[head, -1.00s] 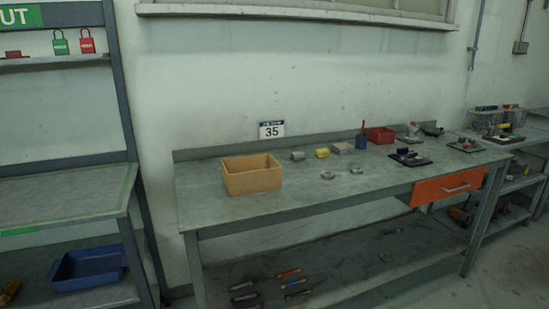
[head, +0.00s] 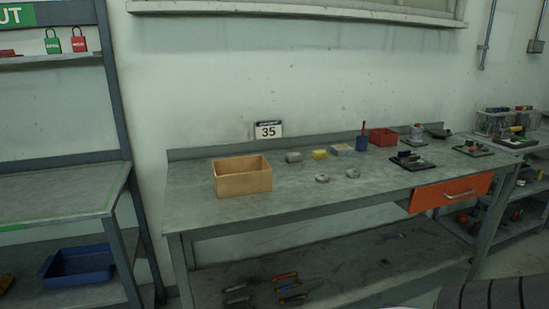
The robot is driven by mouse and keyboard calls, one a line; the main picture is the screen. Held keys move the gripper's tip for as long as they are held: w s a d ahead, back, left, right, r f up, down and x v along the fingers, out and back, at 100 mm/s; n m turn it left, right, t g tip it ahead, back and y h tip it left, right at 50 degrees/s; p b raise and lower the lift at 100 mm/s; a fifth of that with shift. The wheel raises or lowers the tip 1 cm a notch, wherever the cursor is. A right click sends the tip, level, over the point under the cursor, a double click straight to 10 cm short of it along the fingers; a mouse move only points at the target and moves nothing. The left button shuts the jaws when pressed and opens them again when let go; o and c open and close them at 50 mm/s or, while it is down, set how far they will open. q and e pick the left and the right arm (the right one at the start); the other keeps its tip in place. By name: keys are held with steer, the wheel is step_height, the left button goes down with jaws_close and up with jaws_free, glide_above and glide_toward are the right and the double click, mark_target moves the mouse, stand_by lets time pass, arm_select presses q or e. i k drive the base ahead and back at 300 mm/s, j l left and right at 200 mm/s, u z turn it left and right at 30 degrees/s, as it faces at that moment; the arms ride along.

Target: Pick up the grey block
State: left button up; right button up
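A small grey block (head: 293,157) lies on the workbench top (head: 230,207), just right of the open tan box (head: 243,184) and left of a yellow block (head: 319,154). Two small round grey pieces, one (head: 322,178) and another (head: 353,173), lie nearer the front. A flat greyish item (head: 341,149) lies right of the yellow block. Neither of my grippers shows in the head view.
A blue cup (head: 361,143), a red bin (head: 383,137) and a dark plate with parts (head: 412,161) stand further right. An orange drawer (head: 451,192) hangs under the bench. Tools (head: 285,276) lie on the lower shelf. The bench's front left is clear.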

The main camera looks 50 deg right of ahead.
mark_target(294, 157)
steer(key=k+l+u, duration=0.2)
steer(key=l, duration=0.15)
steer(key=k+l+u, duration=0.2)
steer(key=l, duration=0.15)
steer(key=k+l, duration=0.15)
steer(key=l, duration=0.2)
steer(key=k+l+u, duration=0.1)
steer(key=l, duration=0.25)
steer(key=k+l, duration=0.25)
steer(key=k+l+u, duration=0.1)
steer(key=l, duration=0.35)
